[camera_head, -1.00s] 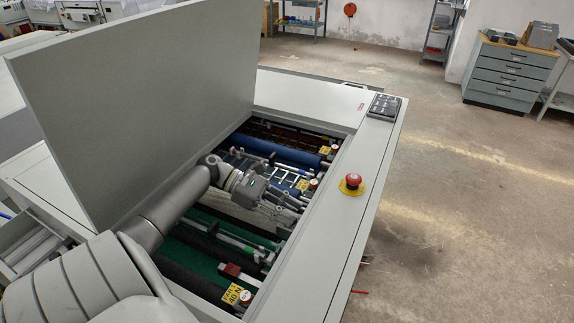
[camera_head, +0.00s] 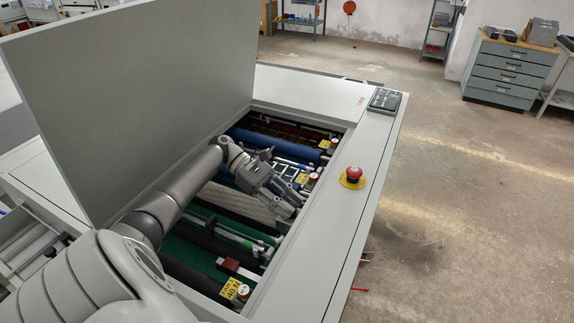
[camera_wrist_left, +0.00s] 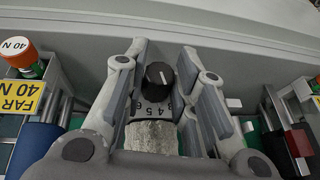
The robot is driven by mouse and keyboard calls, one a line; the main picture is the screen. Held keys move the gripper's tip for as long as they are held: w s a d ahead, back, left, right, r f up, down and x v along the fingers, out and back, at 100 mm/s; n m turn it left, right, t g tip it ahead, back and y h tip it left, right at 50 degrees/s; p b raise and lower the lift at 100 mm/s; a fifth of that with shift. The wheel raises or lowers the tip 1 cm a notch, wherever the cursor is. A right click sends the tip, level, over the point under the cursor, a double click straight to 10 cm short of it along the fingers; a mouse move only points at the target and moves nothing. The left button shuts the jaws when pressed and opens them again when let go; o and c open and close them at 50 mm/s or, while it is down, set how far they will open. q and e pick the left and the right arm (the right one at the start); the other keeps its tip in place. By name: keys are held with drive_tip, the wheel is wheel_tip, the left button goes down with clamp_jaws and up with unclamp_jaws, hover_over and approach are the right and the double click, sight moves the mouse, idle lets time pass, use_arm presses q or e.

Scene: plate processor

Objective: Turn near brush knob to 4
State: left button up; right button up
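A black knob (camera_wrist_left: 158,77) with a white pointer line shows in the left wrist view, above a grey scale (camera_wrist_left: 150,108) with dark digits, partly hidden. My left gripper (camera_wrist_left: 160,66) is open, with one finger on each side of the knob. Narrow gaps seem to show between the knob and the pads; I cannot tell whether either touches. In the head view my left gripper (camera_head: 293,202) is over the opened machine, close to the inner side of its right frame, and the knob is hidden there. My right gripper is not in view.
A raised grey lid (camera_head: 130,100) stands left of my arm. A red emergency button (camera_head: 353,173) sits on the machine's right frame. Red-topped knobs with yellow labels (camera_head: 229,289) line the opening; another label (camera_wrist_left: 20,97) reads "FAR 40 N". Rollers (camera_head: 270,146) lie below.

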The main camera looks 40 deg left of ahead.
use_arm(q)
drive_tip(key=o, duration=0.5)
drive_tip(key=shift+c, duration=0.2)
drive_tip(key=v, duration=0.7)
drive_tip(key=shift+a+r, duration=0.15)
drive_tip(key=shift+a, duration=0.1)
drive_tip(key=shift+d, duration=0.1)
